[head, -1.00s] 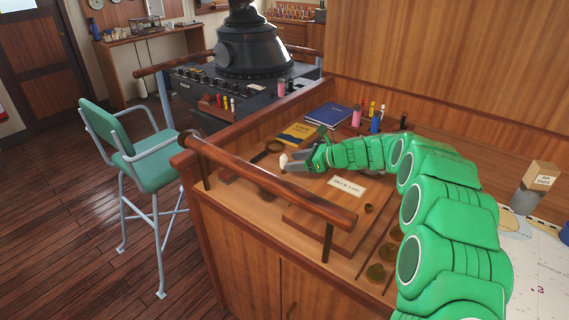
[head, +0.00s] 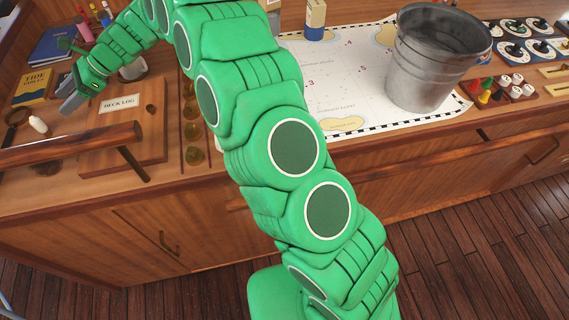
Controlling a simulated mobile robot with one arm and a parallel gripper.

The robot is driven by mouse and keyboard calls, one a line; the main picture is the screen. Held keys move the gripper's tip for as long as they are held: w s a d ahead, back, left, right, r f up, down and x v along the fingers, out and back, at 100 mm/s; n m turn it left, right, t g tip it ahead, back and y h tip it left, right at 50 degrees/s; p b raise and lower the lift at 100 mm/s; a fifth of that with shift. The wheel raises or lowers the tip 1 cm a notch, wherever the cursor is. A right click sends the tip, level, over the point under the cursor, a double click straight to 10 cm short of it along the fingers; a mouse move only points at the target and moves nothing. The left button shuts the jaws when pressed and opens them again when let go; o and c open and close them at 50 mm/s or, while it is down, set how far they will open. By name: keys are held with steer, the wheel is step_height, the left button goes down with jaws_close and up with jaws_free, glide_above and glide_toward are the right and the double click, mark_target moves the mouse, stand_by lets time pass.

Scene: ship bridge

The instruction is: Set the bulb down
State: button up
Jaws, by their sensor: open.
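The small white bulb (head: 38,124) lies on the wooden desk top at the far left, beside the dark magnifying glass and left of the deck log board. My gripper (head: 68,97) is open and empty, a little up and right of the bulb in the picture, with a visible gap between them. Its fingers point down and left. No part of the bulb looks hidden by the gripper.
A wooden rail (head: 70,145) runs along the desk's front left. The deck log board (head: 125,135), yellow tide tables book (head: 32,88) and blue book (head: 52,46) lie near my gripper. A metal bucket (head: 425,75) stands on the chart (head: 335,75) at right.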

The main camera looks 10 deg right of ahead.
steer(key=s+d+r+n+h, duration=0.1)
steer(key=s+d+r+n, duration=0.2)
steer(key=d, duration=0.4)
steer(key=s+d+r+n+h, duration=0.2)
steer(key=s+d+r, duration=0.1)
steer(key=s+d, duration=0.3)
steer(key=s+d+n+h, duration=0.3)
steer(key=s+d, duration=0.7)
steer(key=d, duration=0.4)
steer(key=s+d+n+t+h, duration=0.1)
steer(key=s+d+n+h, duration=0.1)
steer(key=s+d, duration=0.9)
steer(key=s+d+n+t+h, duration=0.1)
steer(key=s+d+n+h, duration=0.2)
steer(key=s+d, duration=0.7)
steer(key=d+h, duration=0.1)
steer(key=d, duration=0.5)
steer(key=shift+s+d+f+n, duration=0.3)
